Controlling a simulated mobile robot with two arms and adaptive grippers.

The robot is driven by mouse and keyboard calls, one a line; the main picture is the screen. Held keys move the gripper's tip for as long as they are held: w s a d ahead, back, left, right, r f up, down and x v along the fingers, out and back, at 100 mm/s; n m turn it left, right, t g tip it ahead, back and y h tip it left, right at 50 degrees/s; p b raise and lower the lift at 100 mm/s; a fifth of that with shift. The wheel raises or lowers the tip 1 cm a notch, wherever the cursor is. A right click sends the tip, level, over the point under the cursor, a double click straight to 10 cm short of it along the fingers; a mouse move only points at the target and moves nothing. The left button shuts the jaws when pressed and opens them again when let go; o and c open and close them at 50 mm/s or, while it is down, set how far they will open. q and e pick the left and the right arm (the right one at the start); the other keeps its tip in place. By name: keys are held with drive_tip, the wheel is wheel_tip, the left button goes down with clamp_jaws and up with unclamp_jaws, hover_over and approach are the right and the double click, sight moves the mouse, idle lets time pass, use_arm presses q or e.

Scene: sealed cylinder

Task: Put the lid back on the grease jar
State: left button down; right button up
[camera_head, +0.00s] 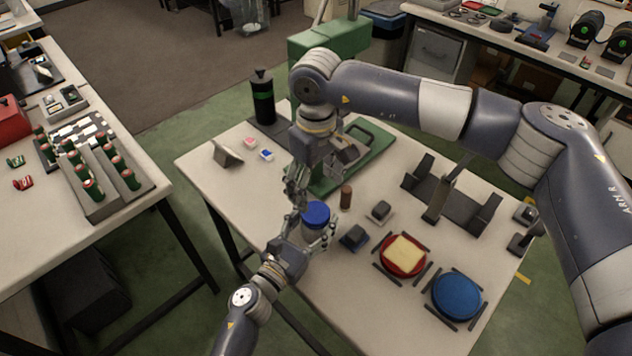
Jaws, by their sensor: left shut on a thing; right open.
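The grease jar (316,233) stands near the left front part of the middle table, a pale short cylinder. A blue lid (316,213) shows on its top; I cannot tell whether it is seated fully. My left gripper (318,243) comes in from the lower left and is shut around the jar's side, hiding part of it. My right gripper (297,198) points down just above and left of the blue lid. It is open with nothing seen in it, and I cannot tell whether it touches the lid.
A small brown cylinder (346,196) and dark blocks (354,237) stand right of the jar. Further right are a red dish (392,267) with a yellow pad, a blue disc (457,296) and a dark bracket (436,199). A black canister (263,97) and green machine stand behind.

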sight(316, 212)
drive_tip(key=shift+f, duration=0.1)
drive_tip(key=shift+f, duration=3.9)
drive_tip(key=c, duration=1.2)
drive_tip(key=o, duration=1.2)
drive_tip(key=shift+r, duration=2.3)
